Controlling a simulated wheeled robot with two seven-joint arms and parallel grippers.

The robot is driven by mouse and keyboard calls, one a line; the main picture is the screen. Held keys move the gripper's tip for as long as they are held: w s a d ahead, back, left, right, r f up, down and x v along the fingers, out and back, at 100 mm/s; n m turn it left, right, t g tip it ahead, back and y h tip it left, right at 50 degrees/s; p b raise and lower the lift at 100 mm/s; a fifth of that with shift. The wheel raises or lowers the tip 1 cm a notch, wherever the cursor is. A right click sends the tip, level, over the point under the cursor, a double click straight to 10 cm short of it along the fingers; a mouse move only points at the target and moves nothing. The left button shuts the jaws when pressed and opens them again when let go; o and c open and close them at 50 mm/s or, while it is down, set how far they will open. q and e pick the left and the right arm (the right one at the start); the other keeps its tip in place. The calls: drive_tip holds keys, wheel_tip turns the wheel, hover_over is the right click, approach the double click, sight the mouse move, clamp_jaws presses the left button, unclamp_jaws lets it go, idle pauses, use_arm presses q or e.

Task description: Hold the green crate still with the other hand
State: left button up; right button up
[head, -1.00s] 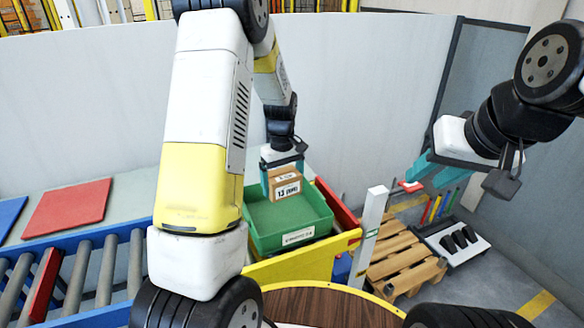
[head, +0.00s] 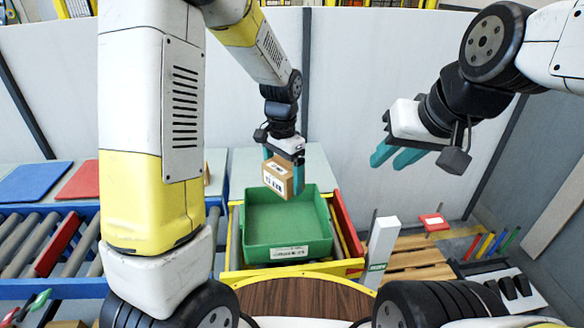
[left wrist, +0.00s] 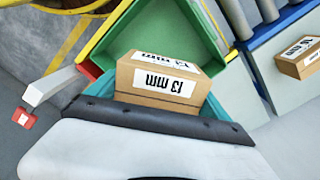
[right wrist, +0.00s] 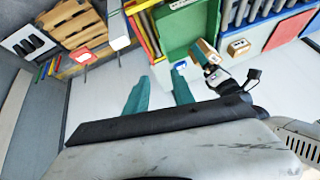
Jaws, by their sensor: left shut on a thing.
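The green crate (head: 290,253) sits in a yellow-edged frame at the middle of the head view. My left gripper (head: 284,172) is shut on a brown cardboard box (head: 276,181) labelled 13 mm, over the crate's far rim. In the left wrist view the box (left wrist: 160,88) hides part of the crate (left wrist: 165,28). My right gripper (head: 387,161) is open and empty, up and to the right of the crate, apart from it. In the right wrist view its two teal fingers (right wrist: 160,96) stand apart, with the crate (right wrist: 176,28) beyond them.
A red bar (head: 345,225) and a white post (head: 382,245) stand right of the crate. A roller conveyor (head: 30,235) with red and blue mats lies left. A second box (left wrist: 300,58) rests on a grey surface. A wooden pallet (head: 420,258) is at the right.

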drive_tip(key=w+a+f+g, duration=0.2)
drive_tip(key=w+f, duration=0.2)
drive_tip(key=w, duration=0.3)
drive_tip(key=n+g+h, duration=0.1)
drive_tip(key=g+h, duration=0.1)
drive_tip(key=g, duration=0.2)
hover_over(323, 231)
drive_tip(key=f, duration=1.9)
drive_tip(key=shift+w+d, duration=0.25)
drive_tip(key=shift+w, duration=0.05)
drive_tip(key=shift+f+n, duration=0.3)
drive_tip(key=shift+f, duration=0.35)
drive_tip(key=f, duration=1.1)
drive_tip(key=shift+a+f, duration=0.2)
drive_tip(key=shift+f, duration=0.15)
clamp_jaws()
